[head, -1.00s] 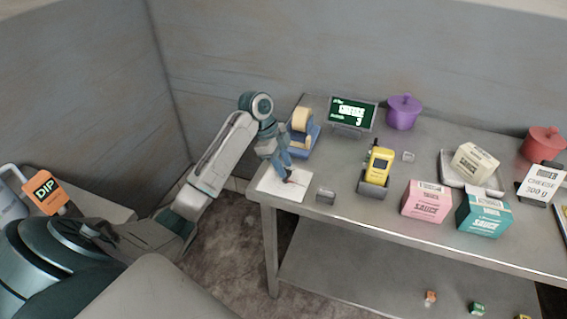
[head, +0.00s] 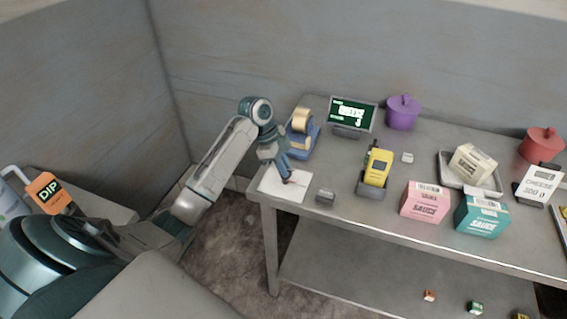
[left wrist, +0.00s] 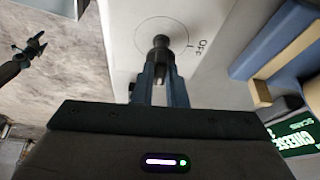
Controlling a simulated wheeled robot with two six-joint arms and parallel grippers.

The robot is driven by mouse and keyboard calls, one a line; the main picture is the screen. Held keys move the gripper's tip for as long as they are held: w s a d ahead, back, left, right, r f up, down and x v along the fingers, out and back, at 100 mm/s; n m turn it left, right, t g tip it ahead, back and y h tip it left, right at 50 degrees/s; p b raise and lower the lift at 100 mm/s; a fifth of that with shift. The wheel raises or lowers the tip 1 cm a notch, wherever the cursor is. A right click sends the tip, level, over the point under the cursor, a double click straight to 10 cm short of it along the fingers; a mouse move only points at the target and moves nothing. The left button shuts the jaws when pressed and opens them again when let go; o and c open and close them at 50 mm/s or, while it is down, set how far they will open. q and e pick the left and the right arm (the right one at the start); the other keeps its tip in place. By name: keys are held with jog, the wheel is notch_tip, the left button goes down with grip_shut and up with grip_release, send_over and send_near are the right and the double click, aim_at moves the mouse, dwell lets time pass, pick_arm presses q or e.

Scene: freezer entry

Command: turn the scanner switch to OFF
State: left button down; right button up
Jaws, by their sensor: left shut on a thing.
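The scanner switch is a dark knob (left wrist: 161,43) on a white panel (head: 273,190) at the table's left front corner. In the left wrist view a thin circle surrounds the knob, with printed letters to its right that I cannot read surely. My left gripper (head: 289,181) points down at the panel. It is shut on the knob, one finger on each side, in the left wrist view (left wrist: 160,75). Most of the knob is hidden in the head view. My right gripper (left wrist: 28,48) shows small at the left of the wrist view, apparently open and empty, away from the panel.
A tape dispenser (head: 304,142) stands close behind the left gripper, beside a display (head: 353,113). A yellow scanner (head: 377,166) stands in a grey dock. Pink (head: 425,202) and teal (head: 482,215) boxes stand near the front edge.

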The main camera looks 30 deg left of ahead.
pick_arm(q)
jog(key=n+t+p, duration=0.1)
jog(key=n+p, duration=0.1)
jog(key=p, duration=0.1)
jog(key=n+y+p, duration=0.1)
jog(key=n+p, duration=0.2)
jog(key=n+t+p, duration=0.1)
jog(key=n+p, duration=0.1)
jog(key=p, duration=0.1)
jog(key=shift+s+d+r+n+t+y, duration=0.2)
jog(key=shift+r+n+t+y, duration=0.1)
jog(key=shift+r+n+y, duration=0.1)
jog(key=shift+f+n+y+p, duration=0.15)
jog(key=shift+n+y+p, duration=0.15)
jog(key=shift+n+p, duration=0.5)
jog(key=n+y, duration=0.1)
jog(key=n, duration=0.1)
jog(key=shift+d+f+n+t+p, duration=0.1)
jog(key=shift+n+t+p, duration=0.2)
jog(key=shift+n+p, duration=0.1)
jog(key=n+y, duration=0.1)
jog(key=n, duration=0.2)
jog(key=shift+w+n+y, duration=0.1)
jog(key=shift+n+y, duration=0.3)
jog(key=shift+n, duration=0.4)
jog(key=c, duration=1.5)
grip_release()
jog(key=shift+o, duration=0.2)
jog(key=shift+d+f, duration=0.1)
